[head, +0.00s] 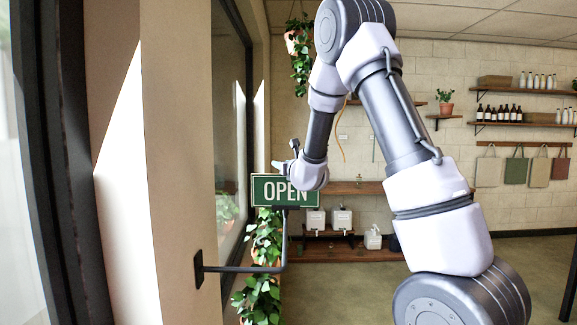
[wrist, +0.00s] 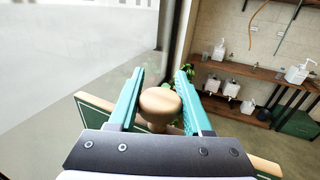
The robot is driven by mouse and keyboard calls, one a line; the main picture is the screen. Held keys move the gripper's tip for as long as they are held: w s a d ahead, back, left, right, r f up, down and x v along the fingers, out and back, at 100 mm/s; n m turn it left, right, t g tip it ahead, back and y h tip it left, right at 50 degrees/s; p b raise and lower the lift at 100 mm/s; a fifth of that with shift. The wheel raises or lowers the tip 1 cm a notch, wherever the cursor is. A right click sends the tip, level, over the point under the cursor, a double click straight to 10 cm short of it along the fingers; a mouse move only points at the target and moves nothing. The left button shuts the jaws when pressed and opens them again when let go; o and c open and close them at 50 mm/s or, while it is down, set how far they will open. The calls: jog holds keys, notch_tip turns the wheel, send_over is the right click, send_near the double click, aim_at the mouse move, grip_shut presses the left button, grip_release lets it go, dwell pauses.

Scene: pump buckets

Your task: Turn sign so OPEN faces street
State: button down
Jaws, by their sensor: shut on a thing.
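The green sign (head: 270,181) with a pale border shows the word OPEN toward my head camera, its right end partly hidden behind my wrist. It stands on a dark bracket (head: 245,269) fixed to the wall. In the wrist view, part of the sign (wrist: 95,112) shows on the left, under my gripper. A round wooden knob (wrist: 160,103) on top of the sign sits between the two teal fingers of my gripper (wrist: 161,72). The fingers are shut on the knob. In the head view my gripper (head: 281,166) is small and partly hidden at the sign's top edge.
A window (head: 232,130) and wall pillar (head: 185,130) stand on the left, close to the bracket. Hanging plants (head: 264,240) are behind the sign. Shelves with bottles (head: 510,122) and a bench with white dispensers (head: 341,218) line the back wall. The floor between is clear.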

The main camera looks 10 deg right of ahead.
jog(key=shift+d+h, duration=0.1)
jog(key=shift+h, duration=0.2)
jog(key=shift+c, duration=1.7)
grip_release()
jog(key=s+d, duration=0.1)
jog(key=s, duration=0.9)
jog(key=shift+s, duration=0.4)
jog(key=shift+d, duration=0.1)
